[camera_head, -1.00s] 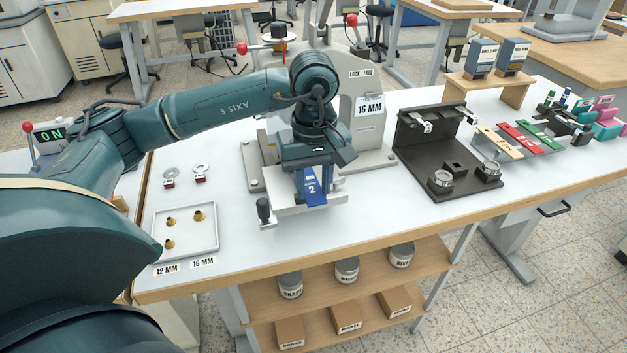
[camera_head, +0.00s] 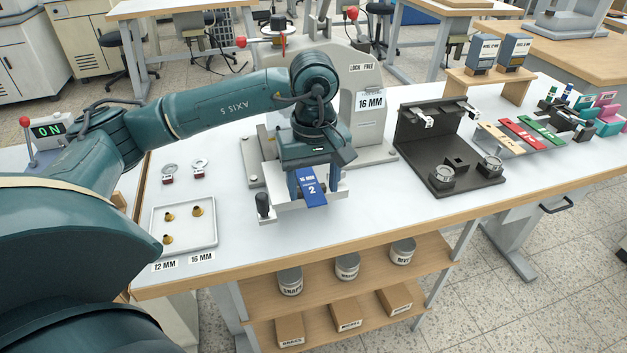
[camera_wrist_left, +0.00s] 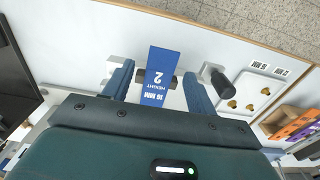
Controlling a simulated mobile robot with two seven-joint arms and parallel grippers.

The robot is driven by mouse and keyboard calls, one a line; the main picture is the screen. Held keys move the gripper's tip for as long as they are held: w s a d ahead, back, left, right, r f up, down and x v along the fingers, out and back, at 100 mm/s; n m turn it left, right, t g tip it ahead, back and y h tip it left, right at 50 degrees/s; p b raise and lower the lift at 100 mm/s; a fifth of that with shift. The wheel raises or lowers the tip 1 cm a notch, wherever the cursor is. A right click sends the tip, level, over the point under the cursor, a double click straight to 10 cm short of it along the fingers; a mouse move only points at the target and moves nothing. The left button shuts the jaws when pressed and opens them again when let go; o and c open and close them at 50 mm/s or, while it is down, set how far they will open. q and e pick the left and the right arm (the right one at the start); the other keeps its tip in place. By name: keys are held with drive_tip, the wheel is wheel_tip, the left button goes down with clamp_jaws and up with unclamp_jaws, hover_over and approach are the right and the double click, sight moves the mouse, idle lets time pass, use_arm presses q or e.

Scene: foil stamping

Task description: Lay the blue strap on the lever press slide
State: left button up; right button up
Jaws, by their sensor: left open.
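The blue strap (camera_head: 312,190), marked 16 MM and 2, lies on the pale slide (camera_head: 334,194) of the lever press (camera_head: 372,128), its near end reaching over the slide's front edge. My left gripper (camera_head: 309,170) is right above the slide at the strap's far end. In the left wrist view the strap (camera_wrist_left: 160,78) lies between the two blue fingers of my left gripper (camera_wrist_left: 160,92). The fingers are spread, with a gap on each side of the strap. The strap's far end is hidden by the gripper body. My right gripper is not in view.
A tray (camera_head: 212,240) with small brass pieces sits left of the press. A black fixture (camera_head: 405,150) stands to the right, beside a rack with beige, red and green straps (camera_head: 520,135). The white tabletop in front of the fixture is clear.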

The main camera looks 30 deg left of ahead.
use_arm(q)
drive_tip(key=shift+r, duration=0.75)
wheel_tip(320, 180, up, 12)
drive_tip(key=p, duration=0.1)
drive_tip(key=shift+f, duration=0.15)
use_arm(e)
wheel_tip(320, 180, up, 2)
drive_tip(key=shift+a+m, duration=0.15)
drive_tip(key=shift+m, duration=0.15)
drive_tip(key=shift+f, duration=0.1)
